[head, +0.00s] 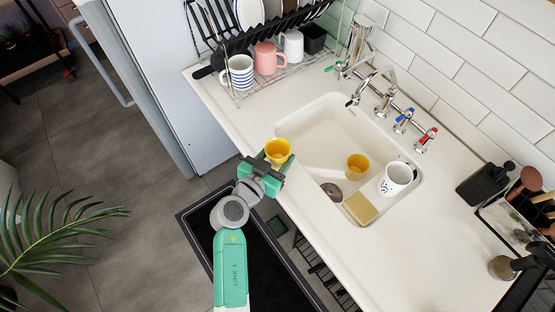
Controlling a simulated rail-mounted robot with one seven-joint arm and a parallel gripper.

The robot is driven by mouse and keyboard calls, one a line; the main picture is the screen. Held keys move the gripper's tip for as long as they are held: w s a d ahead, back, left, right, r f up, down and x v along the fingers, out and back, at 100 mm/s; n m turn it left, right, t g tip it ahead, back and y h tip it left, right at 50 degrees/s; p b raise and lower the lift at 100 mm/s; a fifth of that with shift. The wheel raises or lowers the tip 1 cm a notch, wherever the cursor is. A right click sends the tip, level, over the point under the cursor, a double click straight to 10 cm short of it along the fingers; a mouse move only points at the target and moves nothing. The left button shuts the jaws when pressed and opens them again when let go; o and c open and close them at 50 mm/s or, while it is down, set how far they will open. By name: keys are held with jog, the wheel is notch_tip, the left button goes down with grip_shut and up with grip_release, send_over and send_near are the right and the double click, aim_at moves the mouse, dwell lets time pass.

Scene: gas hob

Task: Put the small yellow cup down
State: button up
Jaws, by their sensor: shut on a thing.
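A small yellow cup (278,150) is held upright in my gripper (264,167), over the front left edge of the sink. My gripper is shut on the cup; the fingertips are partly hidden by the cup and the hand. A second yellow cup (357,167) stands in the sink basin (310,122), to the right of the held one. The height of the held cup above the counter cannot be told from this view.
A white patterned mug (396,179) and a yellow sponge (361,208) are at the sink's right end. Taps (385,100) stand behind the basin. A dish rack (255,85) with mugs and plates is at the back left. The counter (222,106) between rack and sink is clear.

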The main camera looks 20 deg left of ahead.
jog(key=f, duration=0.1)
jog(key=w+f+b, duration=0.1)
jog(key=shift+a+f, duration=0.2)
jog(key=shift+f, duration=0.2)
jog(key=shift+s+f, duration=0.2)
jog(key=shift+r, duration=0.1)
jog(key=shift+w, duration=0.15)
jog(key=shift+b, duration=0.35)
jog(key=o, duration=1.1)
